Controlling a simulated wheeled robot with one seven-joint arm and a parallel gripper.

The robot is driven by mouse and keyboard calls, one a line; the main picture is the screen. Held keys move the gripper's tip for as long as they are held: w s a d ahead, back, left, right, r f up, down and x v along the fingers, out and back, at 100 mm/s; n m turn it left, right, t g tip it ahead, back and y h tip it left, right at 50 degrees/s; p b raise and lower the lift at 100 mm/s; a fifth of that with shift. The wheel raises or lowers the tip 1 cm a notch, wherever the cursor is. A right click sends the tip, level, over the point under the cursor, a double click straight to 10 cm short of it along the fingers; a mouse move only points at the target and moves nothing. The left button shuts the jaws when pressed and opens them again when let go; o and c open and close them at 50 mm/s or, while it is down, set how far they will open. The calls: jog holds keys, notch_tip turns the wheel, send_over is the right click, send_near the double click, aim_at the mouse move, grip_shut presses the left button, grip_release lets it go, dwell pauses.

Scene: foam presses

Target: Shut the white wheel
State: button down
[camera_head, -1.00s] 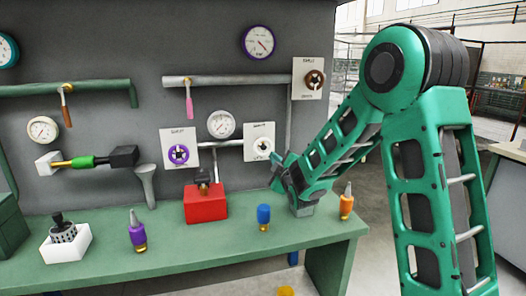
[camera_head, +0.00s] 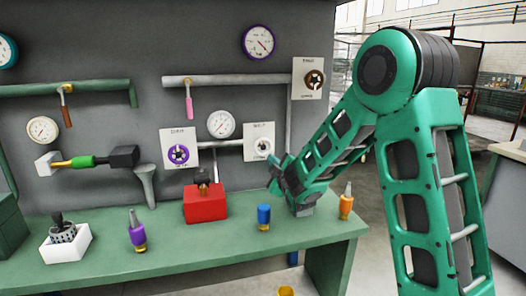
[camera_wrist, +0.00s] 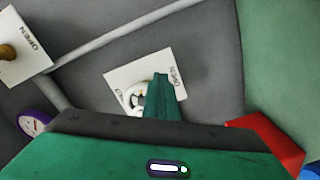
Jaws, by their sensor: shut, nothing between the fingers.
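The white wheel (camera_head: 263,147) sits on a white square plate (camera_head: 252,133) on the grey panel, above the bench. In the wrist view the white wheel (camera_wrist: 136,97) shows on its plate (camera_wrist: 118,76), which is printed OPEN. A green finger of my gripper (camera_wrist: 162,98) covers the wheel's right part. In the head view my gripper (camera_head: 277,178) is just below and right of the wheel. The fingers are shut with nothing between them. I cannot tell whether they touch the wheel.
A purple wheel (camera_head: 178,154) on its own plate is to the left, and a brown wheel (camera_head: 315,78) is above right. A red box (camera_head: 205,203) and a blue-topped fitting (camera_head: 264,217) stand on the bench (camera_head: 110,262) below. Pipes run along the panel.

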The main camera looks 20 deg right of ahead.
jog(key=s, duration=0.6)
jog(key=shift+d+f, duration=0.2)
jog(key=shift+f, duration=0.05)
dwell(0.3)
jog(key=w+d+r, duration=0.1)
jog(key=w+r, duration=0.2)
jog(key=w, duration=0.3)
jog(key=shift+d, duration=0.3)
dwell(0.6)
jog(key=shift+a+r, duration=0.1)
jog(key=shift+a, duration=0.15)
dwell(0.8)
